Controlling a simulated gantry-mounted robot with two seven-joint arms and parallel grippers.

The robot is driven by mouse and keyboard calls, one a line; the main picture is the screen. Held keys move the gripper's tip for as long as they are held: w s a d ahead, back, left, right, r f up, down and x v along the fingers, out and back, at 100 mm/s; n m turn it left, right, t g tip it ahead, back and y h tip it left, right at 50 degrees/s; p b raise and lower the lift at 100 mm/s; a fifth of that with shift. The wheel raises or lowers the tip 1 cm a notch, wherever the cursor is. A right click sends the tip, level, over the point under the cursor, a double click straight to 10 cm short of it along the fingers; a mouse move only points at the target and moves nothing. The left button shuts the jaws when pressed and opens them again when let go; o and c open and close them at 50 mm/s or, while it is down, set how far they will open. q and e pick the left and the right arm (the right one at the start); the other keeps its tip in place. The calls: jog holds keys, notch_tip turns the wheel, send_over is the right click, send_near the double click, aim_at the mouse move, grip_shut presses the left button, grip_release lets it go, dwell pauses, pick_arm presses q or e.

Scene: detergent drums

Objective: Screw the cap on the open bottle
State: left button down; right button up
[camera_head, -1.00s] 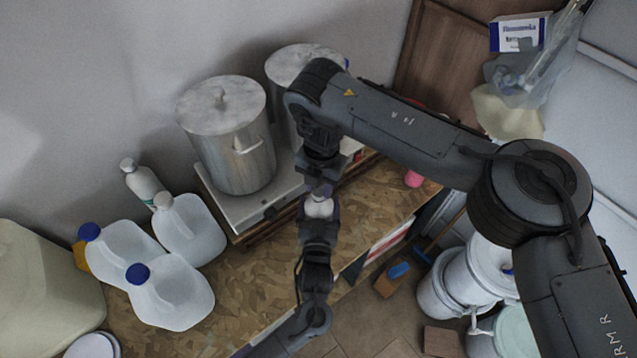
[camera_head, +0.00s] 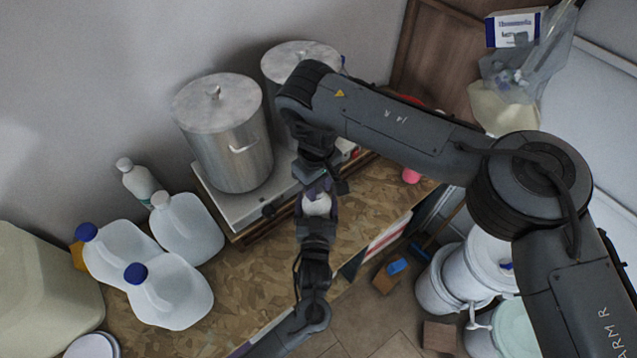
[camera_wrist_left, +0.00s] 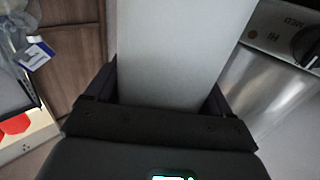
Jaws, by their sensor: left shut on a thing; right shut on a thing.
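A white bottle (camera_head: 317,206) stands over the front part of the worktop, in the middle of the head view. My left gripper (camera_head: 316,213) comes up from below and is shut on it. In the left wrist view the bottle's pale side (camera_wrist_left: 180,55) fills the space between the two dark fingers. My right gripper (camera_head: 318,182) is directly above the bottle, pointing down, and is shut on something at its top. That is probably the cap, but the fingers hide it and the bottle's mouth. I cannot tell how far the cap is seated.
A hotplate (camera_head: 238,207) with a large steel pot (camera_head: 225,145) is just left of my grippers; a second pot (camera_head: 300,58) stands behind. Capped jugs (camera_head: 168,292) and a white bottle (camera_head: 138,180) are farther left. White buckets (camera_head: 482,262) stand on the floor at right.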

jog(key=o, duration=1.1)
jog(key=shift+c, duration=0.2)
jog(key=shift+r, duration=0.1)
notch_tip(320, 180, up, 12)
pick_arm(q)
grip_release()
jog(key=shift+s, duration=0.15)
jog(key=s+b, duration=0.1)
jog(key=s, duration=0.9)
jog(key=shift+s+a+b, duration=0.25)
jog(key=shift+s+b, duration=0.05)
jog(key=shift+b, duration=0.1)
pick_arm(e)
jog(key=shift+f, duration=1)
